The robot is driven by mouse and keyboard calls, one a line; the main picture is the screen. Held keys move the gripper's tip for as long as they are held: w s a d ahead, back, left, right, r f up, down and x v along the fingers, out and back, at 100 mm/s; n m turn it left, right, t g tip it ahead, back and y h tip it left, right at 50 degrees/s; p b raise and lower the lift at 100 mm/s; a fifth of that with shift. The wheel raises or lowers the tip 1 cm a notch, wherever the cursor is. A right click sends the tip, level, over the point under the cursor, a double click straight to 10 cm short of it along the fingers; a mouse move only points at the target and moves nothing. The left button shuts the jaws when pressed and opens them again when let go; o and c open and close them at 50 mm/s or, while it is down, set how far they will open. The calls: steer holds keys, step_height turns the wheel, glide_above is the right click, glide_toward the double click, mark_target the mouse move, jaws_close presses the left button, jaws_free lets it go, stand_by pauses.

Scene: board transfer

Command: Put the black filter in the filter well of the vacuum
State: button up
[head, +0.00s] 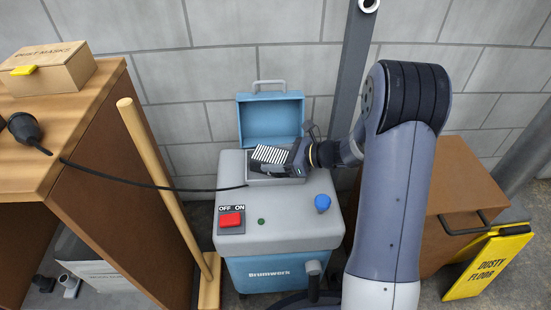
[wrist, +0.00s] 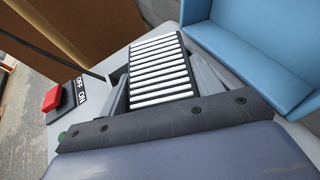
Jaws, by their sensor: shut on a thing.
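The black filter (head: 272,154), a black frame with white pleats, is at the opening on top of the grey and blue vacuum (head: 290,232). My gripper (head: 284,160) is shut on the filter from the right. In the wrist view the filter (wrist: 160,68) sits between my gripper's fingers (wrist: 163,85), pleats facing up. The filter well lies under the filter and is mostly hidden; its grey rim (head: 262,182) shows in front. I cannot tell whether the filter is inside the well or just above it. The vacuum's blue lid (head: 270,118) stands open behind.
A red OFF/ON switch (head: 231,220) and a blue knob (head: 322,203) are on the vacuum's top. A black cord (head: 150,184) runs left to the wooden shelf (head: 100,150). A wooden handle (head: 160,180) leans there. A brown box (head: 462,190) and yellow sign (head: 487,265) are right.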

steer(key=shift+f, duration=0.1)
steer(key=o, duration=0.6)
steer(key=shift+f, duration=0.1)
steer(key=shift+c, duration=0.2)
steer(key=o, duration=0.5)
steer(key=shift+c, duration=0.2)
steer(key=shift+r, duration=0.35)
steer(key=p+v, duration=0.5)
steer(key=v, duration=0.5)
steer(key=shift+s+d+r, duration=0.15)
steer(key=shift+s+d, duration=0.05)
steer(key=shift+d, duration=0.15)
steer(key=shift+s+d, duration=0.25)
steer(key=shift+d, duration=0.3)
